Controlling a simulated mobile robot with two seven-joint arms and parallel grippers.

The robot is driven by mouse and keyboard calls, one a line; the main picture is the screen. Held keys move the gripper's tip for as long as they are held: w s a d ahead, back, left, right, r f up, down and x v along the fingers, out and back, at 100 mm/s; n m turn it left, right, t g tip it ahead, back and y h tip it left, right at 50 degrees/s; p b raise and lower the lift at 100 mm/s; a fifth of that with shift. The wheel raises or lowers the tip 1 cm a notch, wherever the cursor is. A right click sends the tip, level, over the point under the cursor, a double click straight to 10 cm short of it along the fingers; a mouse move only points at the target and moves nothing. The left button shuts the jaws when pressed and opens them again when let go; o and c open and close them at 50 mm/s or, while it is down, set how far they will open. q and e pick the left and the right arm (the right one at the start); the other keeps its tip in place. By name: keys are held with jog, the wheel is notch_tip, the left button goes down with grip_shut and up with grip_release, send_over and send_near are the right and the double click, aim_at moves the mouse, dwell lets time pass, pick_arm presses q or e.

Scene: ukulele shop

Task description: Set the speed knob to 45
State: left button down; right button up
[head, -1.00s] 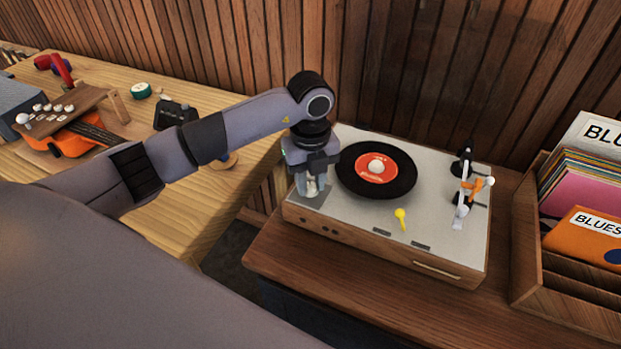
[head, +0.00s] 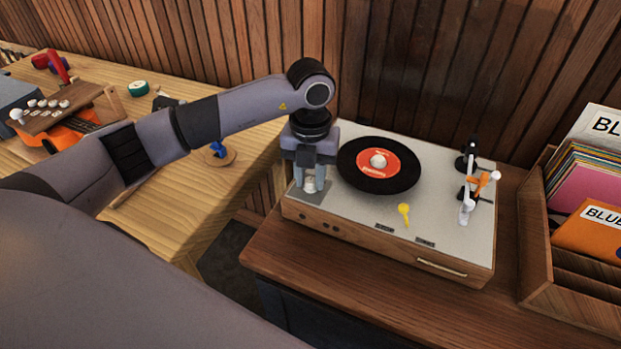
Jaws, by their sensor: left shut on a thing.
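The record player (head: 352,218) stands on a brown cabinet, with a black record (head: 394,179) with a red label on its platter. At the front left corner of its top is a small pale speed knob (head: 309,184) on a darker grey plate (head: 315,196). My left gripper (head: 309,184) points down over this corner and is shut on the knob, its fingers on either side of it. Any scale marks around the knob are hidden or too small to read. My right gripper is not in view.
A yellow piece (head: 404,212) and the tonearm (head: 468,190) with an orange part are on the player's top. A wooden crate of records (head: 536,285) stands at the right. A workbench (head: 215,205) with an orange ukulele (head: 75,135) is at the left.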

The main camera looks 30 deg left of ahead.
aim_at(310, 180)
pick_arm(q)
jog(key=m+b, duration=0.2)
jog(key=m, duration=0.2)
jog(key=shift+f+m, duration=0.1)
jog(key=shift+m, duration=0.2)
jog(key=shift+m+b, duration=0.75)
jog(key=shift+m, duration=0.75)
jog(key=c, duration=0.8)
grip_release()
jog(key=shift+c, duration=0.2)
jog(key=shift+r, duration=0.25)
notch_tip(310, 180, up, 7)
jog(key=shift+b, duration=0.3)
